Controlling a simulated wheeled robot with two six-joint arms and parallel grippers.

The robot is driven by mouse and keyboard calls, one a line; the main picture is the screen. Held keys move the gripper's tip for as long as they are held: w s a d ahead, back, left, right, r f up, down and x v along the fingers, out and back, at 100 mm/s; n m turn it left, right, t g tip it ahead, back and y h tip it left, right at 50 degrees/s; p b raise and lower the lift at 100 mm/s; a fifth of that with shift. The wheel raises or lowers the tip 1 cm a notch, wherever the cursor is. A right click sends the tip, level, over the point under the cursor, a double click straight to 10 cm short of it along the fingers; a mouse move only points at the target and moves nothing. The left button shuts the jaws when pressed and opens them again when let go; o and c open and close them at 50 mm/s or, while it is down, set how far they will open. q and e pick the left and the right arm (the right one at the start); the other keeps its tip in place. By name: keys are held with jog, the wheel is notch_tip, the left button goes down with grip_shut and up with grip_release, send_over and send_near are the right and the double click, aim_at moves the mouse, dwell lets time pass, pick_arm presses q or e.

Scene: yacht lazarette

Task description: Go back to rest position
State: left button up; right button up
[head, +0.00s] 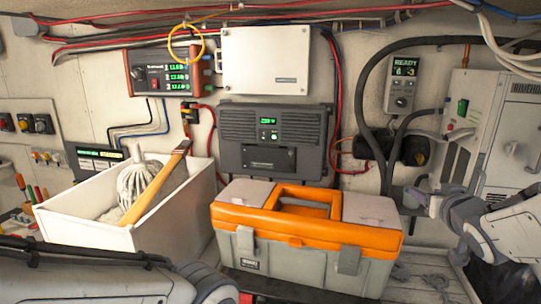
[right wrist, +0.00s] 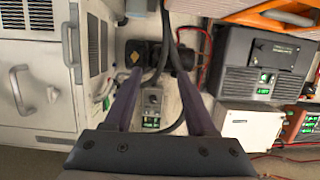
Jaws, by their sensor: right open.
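My right gripper (head: 418,190) is in front of the back wall, right of the orange and grey toolbox, with its arm coming in from the right edge. In the right wrist view its two dark purple fingers (right wrist: 160,80) stand apart with nothing held between them. Beyond them are black hoses and a small grey display unit (right wrist: 152,108). My left arm shows along the bottom left of the head view, but its gripper is out of sight.
The toolbox (head: 290,238) stands at front centre. Left of it is a white bin (head: 85,228) holding a mop with a wooden handle (head: 155,188). A white cabinet (head: 500,120) stands close at the right. Hoses and cables hang along the wall.

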jog(key=s+a+f+n+g+y+b, duration=0.2)
jog(key=s+a+f+g, duration=0.2)
jog(key=a+f, duration=0.6)
jog(key=s+a+f+n+g+y+b, duration=0.25)
jog(key=s+a+f, duration=0.25)
jog(key=a+f, duration=0.5)
jog(key=s+a+f+n+g+b, duration=0.1)
jog(key=s+a+g, duration=0.3)
jog(key=s, duration=0.5)
jog(key=s+a+f+n+g+b, duration=0.1)
jog(key=s+a+f+n+g, duration=0.3)
jog(key=s+a, duration=0.3)
jog(key=s, duration=0.3)
jog(key=shift+s, duration=0.2)
jog(key=shift+c, duration=0.5)
